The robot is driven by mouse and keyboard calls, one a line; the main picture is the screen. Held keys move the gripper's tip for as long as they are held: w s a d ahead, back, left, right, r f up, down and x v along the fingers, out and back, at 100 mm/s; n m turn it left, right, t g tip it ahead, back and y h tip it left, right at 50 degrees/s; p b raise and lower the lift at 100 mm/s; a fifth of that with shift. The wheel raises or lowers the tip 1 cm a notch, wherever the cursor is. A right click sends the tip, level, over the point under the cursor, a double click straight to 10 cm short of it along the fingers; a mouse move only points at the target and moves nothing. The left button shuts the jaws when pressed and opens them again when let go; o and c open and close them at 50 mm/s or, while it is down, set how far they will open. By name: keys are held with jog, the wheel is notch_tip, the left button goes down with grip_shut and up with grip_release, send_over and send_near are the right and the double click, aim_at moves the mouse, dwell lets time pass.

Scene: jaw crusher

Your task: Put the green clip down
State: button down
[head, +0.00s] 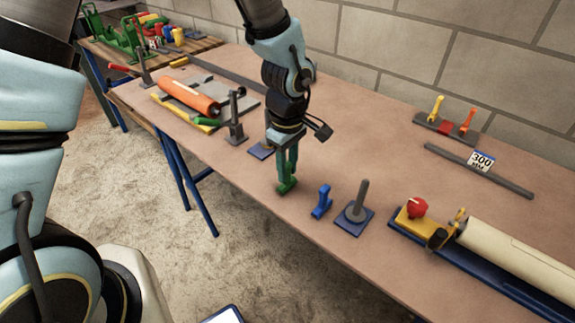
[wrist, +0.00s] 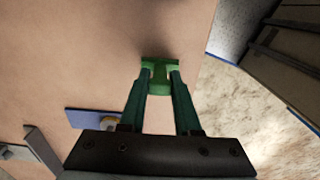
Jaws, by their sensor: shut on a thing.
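My gripper (head: 287,165) points down over the front part of the table (head: 200,160). Its fingers are shut on the green clip (head: 286,186). In the wrist view the clip (wrist: 159,70) sits between the two green fingertips (wrist: 160,84). The clip is at or just above the table top; I cannot tell whether it touches. A blue clip (head: 321,201) stands on the table just right of it. A blue base with a grey post (head: 354,213) stands further right.
A red knob (head: 416,207) and a cream roller (head: 520,255) on a blue base lie at the right. An orange roller (head: 188,92) lies at the left. A rack with yellow and orange clips (head: 447,124) and a 300 sign (head: 481,161) are at the back. The table's front edge is close to the clip.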

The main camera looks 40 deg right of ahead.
jog(key=shift+f, duration=0.15)
jog(key=c, duration=0.6)
grip_release()
notch_tip(320, 180, up, 12)
jog(key=b, duration=0.2)
jog(key=w+a+m, duration=0.1)
jog(key=w+a, duration=1)
jog(key=a, duration=0.3)
jog(key=a+m, duration=0.1)
jog(key=a, duration=0.6)
jog(key=w+a+m+t, duration=0.1)
jog(key=a, duration=0.6)
jog(key=w+a+m, duration=0.1)
jog(key=a, duration=0.6)
jog(key=shift+a+f+t, duration=0.1)
jog(key=shift+a+t, duration=0.1)
jog(key=shift+t, duration=0.1)
